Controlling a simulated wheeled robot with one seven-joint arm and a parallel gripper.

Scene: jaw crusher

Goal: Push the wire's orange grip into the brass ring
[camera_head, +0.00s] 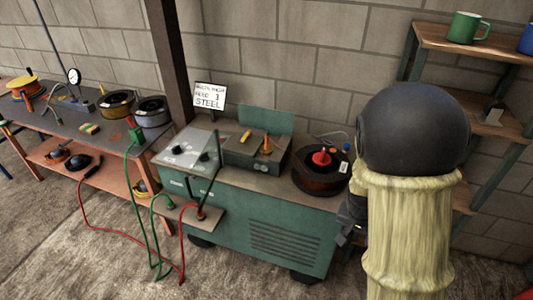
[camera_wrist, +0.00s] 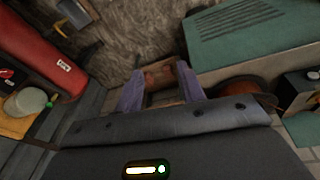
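A small orange upright piece (camera_head: 267,144), possibly the wire's orange grip, stands on a grey box on the green machine; I cannot tell whether a wire joins it. I cannot make out a brass ring for certain. A dark spool (camera_head: 320,172) with a red knob sits at the machine's right end; a round reddish-brown thing, perhaps this spool, shows in the wrist view (camera_wrist: 243,88). My gripper (camera_wrist: 159,82) is open in the wrist view, with a gap between its fingers and nothing clearly held. In the head view it is partly hidden beside the machine's right end.
The green machine (camera_head: 270,232) stands against the block wall. A workbench (camera_head: 75,125) with spools and a gauge is at left. Red (camera_head: 120,240) and green cables hang to the floor. A wooden shelf (camera_head: 470,45) with mugs is at right. A red cylinder (camera_wrist: 45,50) shows in the wrist view.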

